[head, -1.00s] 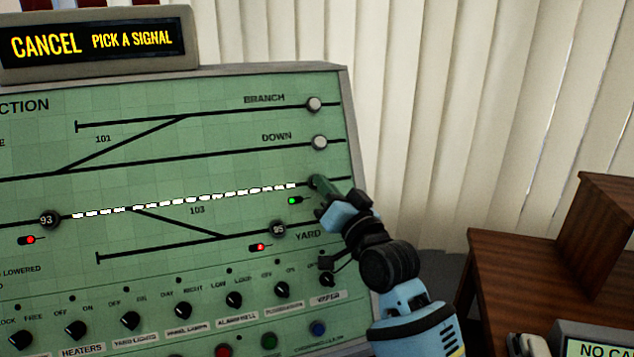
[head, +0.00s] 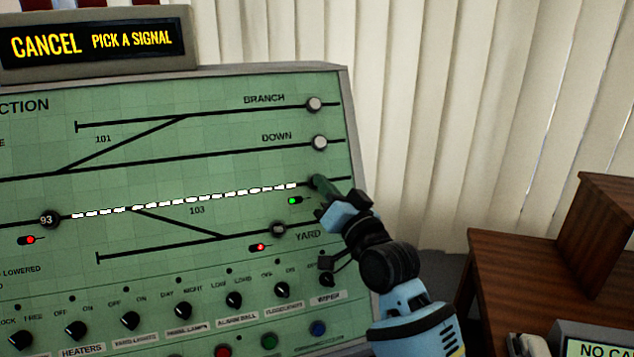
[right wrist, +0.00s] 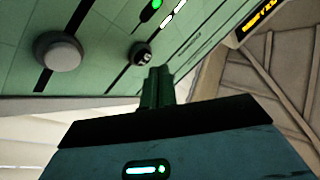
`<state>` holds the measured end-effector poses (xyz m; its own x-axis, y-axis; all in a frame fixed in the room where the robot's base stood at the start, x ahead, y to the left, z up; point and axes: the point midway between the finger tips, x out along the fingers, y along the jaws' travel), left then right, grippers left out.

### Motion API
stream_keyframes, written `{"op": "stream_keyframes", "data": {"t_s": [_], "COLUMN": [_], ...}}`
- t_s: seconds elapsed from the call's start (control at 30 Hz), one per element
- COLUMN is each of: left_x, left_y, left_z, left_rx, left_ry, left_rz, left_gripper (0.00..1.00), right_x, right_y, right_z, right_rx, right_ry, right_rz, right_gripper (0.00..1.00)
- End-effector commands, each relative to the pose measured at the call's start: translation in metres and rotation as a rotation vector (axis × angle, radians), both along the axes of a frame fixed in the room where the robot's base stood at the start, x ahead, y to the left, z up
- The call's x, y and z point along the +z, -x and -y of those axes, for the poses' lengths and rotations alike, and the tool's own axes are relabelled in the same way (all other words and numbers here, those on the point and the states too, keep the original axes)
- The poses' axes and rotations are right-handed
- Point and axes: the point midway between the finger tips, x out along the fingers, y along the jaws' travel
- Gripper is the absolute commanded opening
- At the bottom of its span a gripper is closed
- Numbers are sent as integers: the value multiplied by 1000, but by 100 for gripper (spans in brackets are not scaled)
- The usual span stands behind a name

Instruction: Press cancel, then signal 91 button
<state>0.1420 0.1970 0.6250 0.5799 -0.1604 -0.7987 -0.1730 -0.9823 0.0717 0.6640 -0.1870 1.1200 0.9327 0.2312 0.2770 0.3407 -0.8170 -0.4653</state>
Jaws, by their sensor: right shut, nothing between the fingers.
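The green signal panel (head: 200,165) fills the left of the head view. The display (head: 95,40) above it reads "CANCEL PICK A SIGNAL". My right gripper (head: 321,186) is shut and empty, its green fingertips at the right end of the lit white line, over or beside a dark button that they mostly hide. In the right wrist view the closed fingers (right wrist: 157,82) reach up beside a small dark button (right wrist: 143,53) with pale marking I cannot read surely. I cannot tell whether they touch it. No cancel button is recognisable. My left gripper is out of view.
Buttons 93 (head: 49,219) and 95 (head: 278,229) sit on the panel. Pale knobs mark BRANCH (head: 314,104) and DOWN (head: 320,142). Rotary switches (head: 234,300) run along the bottom. A wooden desk (head: 530,285) stands at right, before blinds.

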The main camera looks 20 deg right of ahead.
Motion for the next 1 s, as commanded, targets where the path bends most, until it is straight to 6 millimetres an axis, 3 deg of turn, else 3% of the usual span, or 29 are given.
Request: {"op": "stream_keyframes", "data": {"t_s": [1.0], "left_x": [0], "left_y": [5], "left_z": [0], "left_rx": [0], "left_ry": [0], "left_rz": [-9], "left_gripper": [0], "right_x": [-4], "right_y": [-8], "right_z": [0], "right_rx": [0], "right_ry": [0], "right_rz": [0], "right_gripper": [0]}}
